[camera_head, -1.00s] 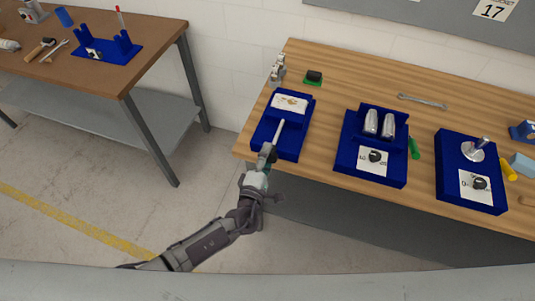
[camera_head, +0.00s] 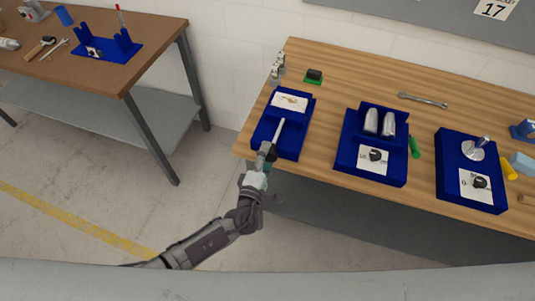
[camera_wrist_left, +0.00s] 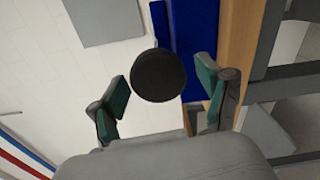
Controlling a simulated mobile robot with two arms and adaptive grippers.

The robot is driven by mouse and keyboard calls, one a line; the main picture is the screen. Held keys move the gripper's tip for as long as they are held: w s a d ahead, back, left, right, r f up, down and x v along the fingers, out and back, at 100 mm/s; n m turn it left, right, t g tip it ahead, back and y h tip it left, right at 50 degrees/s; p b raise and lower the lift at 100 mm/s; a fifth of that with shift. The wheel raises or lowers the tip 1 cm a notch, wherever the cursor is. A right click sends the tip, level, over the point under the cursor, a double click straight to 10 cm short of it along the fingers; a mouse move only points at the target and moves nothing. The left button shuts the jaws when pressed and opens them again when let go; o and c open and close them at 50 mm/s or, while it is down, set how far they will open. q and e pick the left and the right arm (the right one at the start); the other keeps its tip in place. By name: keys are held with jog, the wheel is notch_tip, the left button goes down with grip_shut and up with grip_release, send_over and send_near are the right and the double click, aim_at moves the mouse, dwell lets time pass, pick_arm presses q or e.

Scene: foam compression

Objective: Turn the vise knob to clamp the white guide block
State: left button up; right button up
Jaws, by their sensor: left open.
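The blue vise (camera_head: 294,141) stands at the left end of the wooden bench, with the white guide block (camera_head: 290,101) in its back part. A silver screw rod (camera_head: 279,132) runs from the block toward the front edge. The round black vise knob (camera_wrist_left: 158,75) shows in the left wrist view. My left gripper (camera_head: 265,161) is at the rod's front end, past the vise's front side. In the left wrist view its green-padded fingers (camera_wrist_left: 161,90) are open, one on each side of the knob, with visible gaps. My right gripper is in neither view.
To the right stand a blue fixture with two metal cylinders (camera_head: 379,123) and a blue fixture with a metal disc (camera_head: 472,150). A small black-and-green object (camera_head: 314,76) and a wrench (camera_head: 423,100) lie behind. Open floor lies left of the bench.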

pick_arm(q)
jog(key=v, duration=1.1)
jog(key=shift+s, duration=0.3)
jog(key=shift+a, duration=0.15)
jog(key=s+a+f+n+g+y+b, duration=0.25)
jog(key=a+f+n, duration=0.25)
jog(key=f+n, duration=0.4)
jog(key=s+a+f+n+g+y+b, duration=0.25)
jog(key=a+f+n, duration=0.35)
jog(key=f, duration=0.6)
jog(key=s+a+f+n+g+y+b, duration=0.1)
jog(key=s+a+f+n+g+y, duration=0.2)
jog(key=f+n, duration=0.65)
jog(key=s+a+f+n+g+h+b, duration=0.1)
jog(key=s+a+f+n+g+b, duration=0.1)
jog(key=s+f+n, duration=0.7)
jog(key=s+a+f+n+g+h+b, duration=0.1)
jog(key=s+a+f+n+g+b, duration=0.2)
jog(key=s+n, duration=1.4)
notch_tip(320, 180, down, 7)
jog(key=n+g+b, duration=0.1)
jog(key=n+g, duration=0.2)
jog(key=shift+s+f, duration=0.15)
jog(key=shift+f, duration=0.05)
